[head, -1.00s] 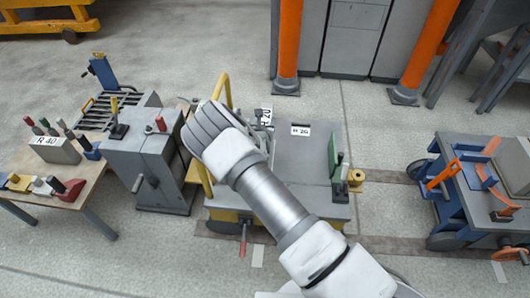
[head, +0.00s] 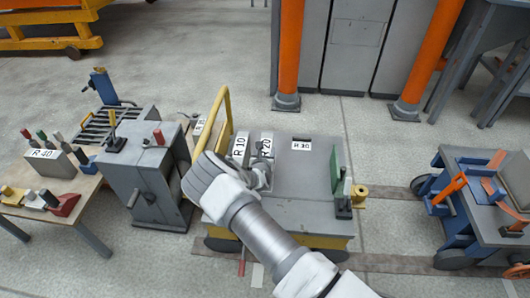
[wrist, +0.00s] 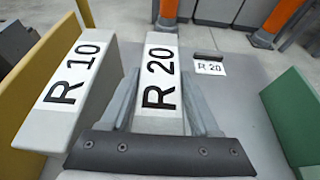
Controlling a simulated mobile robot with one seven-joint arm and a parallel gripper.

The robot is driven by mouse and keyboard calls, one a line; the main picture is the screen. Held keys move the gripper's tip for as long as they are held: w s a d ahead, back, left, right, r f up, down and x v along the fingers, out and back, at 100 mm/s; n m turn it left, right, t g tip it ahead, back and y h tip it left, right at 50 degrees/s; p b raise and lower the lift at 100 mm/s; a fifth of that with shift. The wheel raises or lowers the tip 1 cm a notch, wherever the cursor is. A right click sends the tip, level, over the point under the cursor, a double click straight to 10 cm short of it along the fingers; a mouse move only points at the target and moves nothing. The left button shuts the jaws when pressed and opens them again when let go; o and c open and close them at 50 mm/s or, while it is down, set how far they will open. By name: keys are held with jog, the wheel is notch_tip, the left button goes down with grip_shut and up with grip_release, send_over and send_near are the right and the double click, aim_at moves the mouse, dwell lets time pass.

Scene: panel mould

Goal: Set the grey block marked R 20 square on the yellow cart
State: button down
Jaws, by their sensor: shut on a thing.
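The grey block marked R 20 (head: 265,146) is held in my gripper (wrist: 160,82); its white label faces up. In the wrist view the R 20 block (wrist: 161,68) stands between both fingers, roughly parallel to the block marked R 10 (wrist: 80,75) at its left, with a gap between them. The yellow cart has a grey deck (head: 305,180) under the held block. The block's underside is hidden, so I cannot tell whether it touches the deck.
The R 10 block (head: 239,149) stands close on the left, near the cart's yellow rail (head: 212,120). A green plate (head: 335,168) stands at the deck's right side. Bare deck lies between it and the held block. A grey cabinet (head: 145,185) stands left of the cart.

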jog(key=c, duration=0.6)
grip_release()
jog(key=shift+f, duration=0.15)
jog(key=o, duration=0.5)
